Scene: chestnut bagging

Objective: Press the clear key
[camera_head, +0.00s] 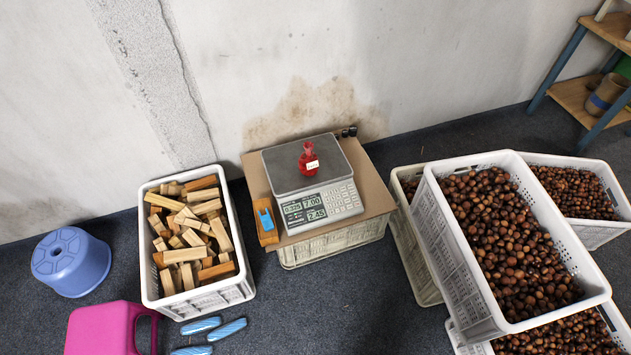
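A grey electronic scale (281,176) stands on a cardboard sheet (376,193) over an upturned white crate (345,239). Its keypad (342,198) of small pale keys is at the front right of the body. The clear key is on too small a scale to tell from the others. The display (303,209) left of the keypad is lit and shows figures, with 7.00 and 2.45 readable. A small red bag (308,160) with a white label stands on the scale's plate. My gripper is not in view, and nothing covers the keypad.
A blue object (265,219) lies on a small wooden board left of the scale. A crate of wood blocks (152,286) stands at left, and stacked crates of chestnuts (458,273) stand at right. A blue stool (68,260) and a pink object (105,329) are at lower left.

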